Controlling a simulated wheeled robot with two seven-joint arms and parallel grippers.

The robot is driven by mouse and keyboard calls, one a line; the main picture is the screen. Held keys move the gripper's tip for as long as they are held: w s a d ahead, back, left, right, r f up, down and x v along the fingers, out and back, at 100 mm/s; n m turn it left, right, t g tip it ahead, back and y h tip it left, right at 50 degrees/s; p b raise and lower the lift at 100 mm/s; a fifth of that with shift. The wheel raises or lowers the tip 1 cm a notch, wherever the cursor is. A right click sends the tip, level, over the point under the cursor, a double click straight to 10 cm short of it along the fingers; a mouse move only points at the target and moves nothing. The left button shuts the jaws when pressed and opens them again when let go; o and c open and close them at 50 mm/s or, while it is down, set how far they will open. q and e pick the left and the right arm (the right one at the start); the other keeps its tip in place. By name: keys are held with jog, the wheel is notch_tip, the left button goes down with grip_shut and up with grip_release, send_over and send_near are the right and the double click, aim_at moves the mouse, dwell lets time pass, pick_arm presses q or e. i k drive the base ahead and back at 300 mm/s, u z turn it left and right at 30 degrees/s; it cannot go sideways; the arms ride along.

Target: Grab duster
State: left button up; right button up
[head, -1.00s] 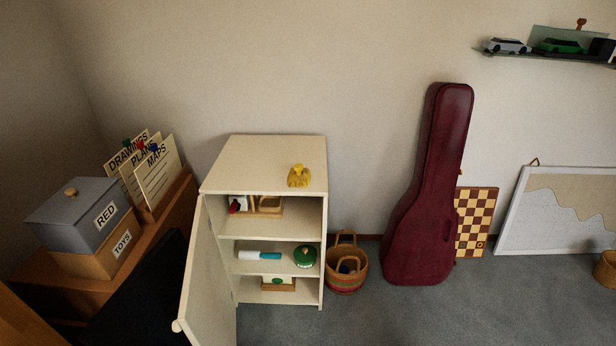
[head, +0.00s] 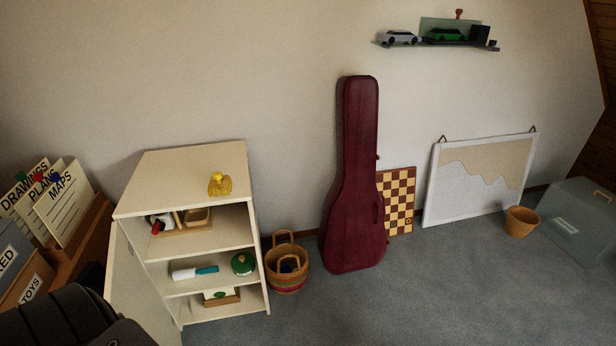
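A short item with a white body and a teal handle (head: 193,271), which looks like the duster, lies on its side on the middle shelf of the cream cabinet (head: 185,165). The handle end points right, towards a round green item (head: 243,263) on the same shelf. The cabinet door (head: 130,275) stands open on the left side, so the shelves are exposed. Neither of my grippers is in view.
A yellow object (head: 220,184) sits on the cabinet top. A woven basket (head: 287,268) and a dark red guitar case (head: 350,190) stand to its right. A dark padded shape (head: 75,315) fills the lower left. Grey carpet (head: 430,290) is clear at front right.

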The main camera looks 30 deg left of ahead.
aim_at(219, 184)
jog(key=z, duration=0.35)
jog(key=i, duration=2.3)
jog(key=u, duration=2.45)
